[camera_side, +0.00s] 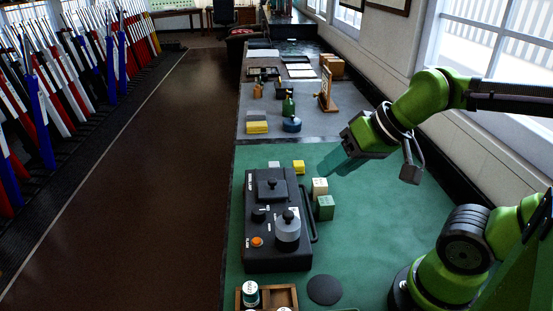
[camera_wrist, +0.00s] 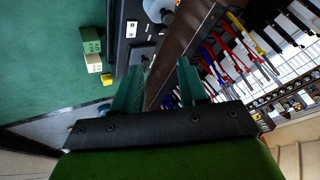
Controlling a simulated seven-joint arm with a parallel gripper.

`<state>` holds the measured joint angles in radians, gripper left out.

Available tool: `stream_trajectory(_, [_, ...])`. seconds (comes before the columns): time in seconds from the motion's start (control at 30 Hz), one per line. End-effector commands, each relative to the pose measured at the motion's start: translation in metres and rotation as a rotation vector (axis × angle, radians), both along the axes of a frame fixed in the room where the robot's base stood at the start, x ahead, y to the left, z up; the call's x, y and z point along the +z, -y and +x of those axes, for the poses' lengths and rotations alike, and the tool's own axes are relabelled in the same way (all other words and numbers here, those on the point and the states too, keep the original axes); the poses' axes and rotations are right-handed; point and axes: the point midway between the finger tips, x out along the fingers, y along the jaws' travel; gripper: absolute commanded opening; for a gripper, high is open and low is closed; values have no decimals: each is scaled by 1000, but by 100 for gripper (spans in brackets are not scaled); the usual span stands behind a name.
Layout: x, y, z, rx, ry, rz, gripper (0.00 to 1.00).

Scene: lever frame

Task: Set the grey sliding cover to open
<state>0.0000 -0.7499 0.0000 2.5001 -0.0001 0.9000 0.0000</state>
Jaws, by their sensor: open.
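A black control box (camera_side: 262,257) stands on the green mat of the bench in the side view. A dark grey square cover with a small knob (camera_side: 271,188) sits on its far end; I take this as the sliding cover. I cannot tell its position along its track. My gripper (camera_side: 326,166) is open and empty, above the bench to the right of the box's far end, apart from the cover.
A round grey knob (camera_side: 288,229) and an orange button (camera_side: 257,241) are on the box, with a handle rail along its right side. A cream block (camera_side: 320,187), a green block (camera_side: 324,208) and a yellow block (camera_side: 299,167) stand close by. Right of them the mat is clear.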

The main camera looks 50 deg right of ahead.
Motion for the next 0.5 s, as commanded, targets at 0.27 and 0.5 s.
stream_trajectory(0.27, [-11, 0, 12, 5, -70, 3, 52])
stream_trajectory(0.5, [-3, 14, 84, -125, -275, 44, 52])
